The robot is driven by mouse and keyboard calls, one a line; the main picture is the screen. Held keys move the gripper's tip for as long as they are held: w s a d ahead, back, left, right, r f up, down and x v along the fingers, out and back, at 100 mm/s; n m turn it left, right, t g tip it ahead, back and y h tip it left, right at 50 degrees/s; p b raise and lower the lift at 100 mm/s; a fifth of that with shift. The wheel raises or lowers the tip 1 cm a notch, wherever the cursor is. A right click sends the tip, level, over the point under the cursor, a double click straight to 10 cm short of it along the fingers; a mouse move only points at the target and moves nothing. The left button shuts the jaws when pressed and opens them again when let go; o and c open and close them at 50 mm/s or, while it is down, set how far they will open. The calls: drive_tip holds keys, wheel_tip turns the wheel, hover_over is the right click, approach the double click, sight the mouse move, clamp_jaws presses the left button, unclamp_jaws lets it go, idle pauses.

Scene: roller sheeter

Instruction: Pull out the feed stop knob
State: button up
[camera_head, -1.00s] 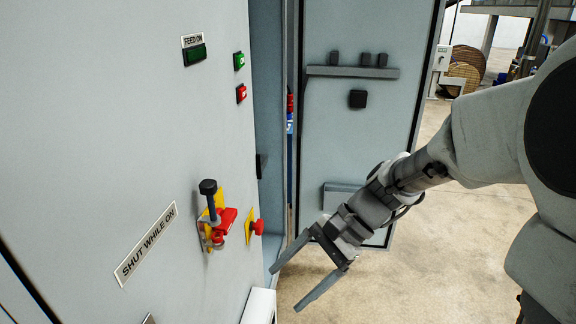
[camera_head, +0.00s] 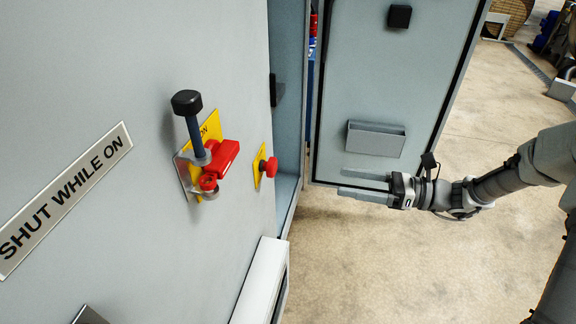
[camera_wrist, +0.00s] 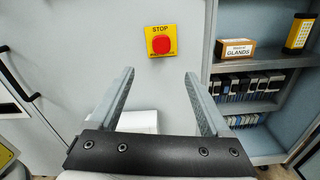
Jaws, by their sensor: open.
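The feed stop knob (camera_head: 269,167) is a red round knob on a yellow plate, on the grey front panel in the head view. In the wrist view the red knob (camera_wrist: 161,45) sits on its yellow plate marked STOP, just above the gap between my fingertips. My gripper (camera_head: 340,182) is open and empty, to the right of the knob and apart from it, with its fingers pointing left toward the panel. In the wrist view both fingers of the gripper (camera_wrist: 160,73) are spread wide with nothing between them.
A black-topped lever (camera_head: 187,103) with a red lock (camera_head: 222,158) juts out left of the knob. A white box (camera_head: 258,285) sticks out below. An open cabinet door (camera_head: 380,90) stands behind my gripper. Shelves (camera_wrist: 250,85) with binders are at the right.

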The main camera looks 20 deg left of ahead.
sight(275, 169)
drive_tip(key=a+b, duration=0.1)
drive_tip(key=a, duration=0.4)
drive_tip(key=s+a+b, duration=0.1)
drive_tip(key=a, duration=0.5)
drive_tip(key=a+b, duration=0.1)
drive_tip(key=a, duration=0.5)
drive_tip(key=shift+s+a+f, duration=0.1)
drive_tip(key=shift+s+a, duration=0.05)
drive_tip(key=shift+s, duration=0.2)
clamp_jaws()
